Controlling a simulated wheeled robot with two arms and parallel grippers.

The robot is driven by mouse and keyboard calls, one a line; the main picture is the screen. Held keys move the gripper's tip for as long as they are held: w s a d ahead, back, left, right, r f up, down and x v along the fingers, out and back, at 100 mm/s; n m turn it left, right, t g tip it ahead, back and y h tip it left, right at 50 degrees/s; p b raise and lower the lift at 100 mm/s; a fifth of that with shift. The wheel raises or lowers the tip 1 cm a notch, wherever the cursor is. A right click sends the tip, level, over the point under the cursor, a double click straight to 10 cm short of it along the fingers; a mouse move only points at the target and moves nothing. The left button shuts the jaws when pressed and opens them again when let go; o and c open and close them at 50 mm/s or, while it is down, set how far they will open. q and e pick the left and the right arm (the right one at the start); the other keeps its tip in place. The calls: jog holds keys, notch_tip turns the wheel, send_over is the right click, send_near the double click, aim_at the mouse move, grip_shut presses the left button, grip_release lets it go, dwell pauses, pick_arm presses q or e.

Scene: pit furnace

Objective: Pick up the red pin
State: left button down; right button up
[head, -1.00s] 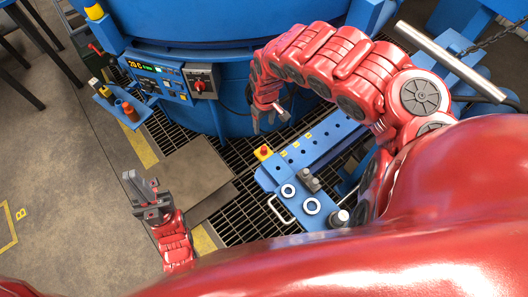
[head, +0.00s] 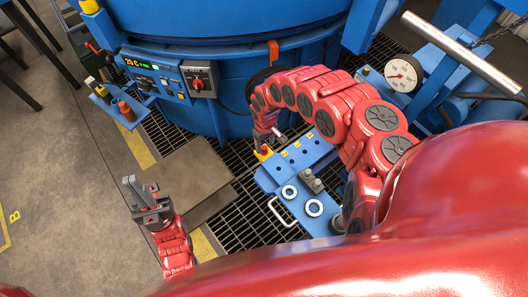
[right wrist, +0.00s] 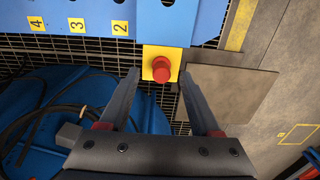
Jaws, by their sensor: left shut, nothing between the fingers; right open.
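A red round-topped piece (head: 264,150) sits on a yellow square at the far left corner of the blue bench. In the right wrist view this red piece (right wrist: 161,70) shows from above, on its yellow plate, between the two fingertips; I cannot tell whether it is a pin or a button. My right gripper (right wrist: 157,78) is open and empty, pointing at it; contact is not visible. In the head view the right gripper (head: 268,137) is right by the yellow square, partly hidden by its own wrist. My left gripper (head: 141,187) is shut and empty, left of the bench.
The blue bench (head: 279,171) has a row of numbered holes, white rings and a handle. The blue furnace (head: 225,70) with a control panel (head: 155,72) stands behind. An orange-red cylinder (head: 127,111) stands on a side shelf. A flat plate (head: 190,178) lies left of the bench.

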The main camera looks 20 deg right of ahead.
jog(key=shift+a+f, duration=0.15)
jog(key=shift+f, duration=0.4)
jog(key=shift+a+f, duration=0.15)
jog(key=shift+f, duration=0.4)
jog(key=shift+w+d+f, duration=0.1)
jog(key=shift+d+f, duration=0.05)
jog(key=shift+f, duration=0.35)
grip_shut()
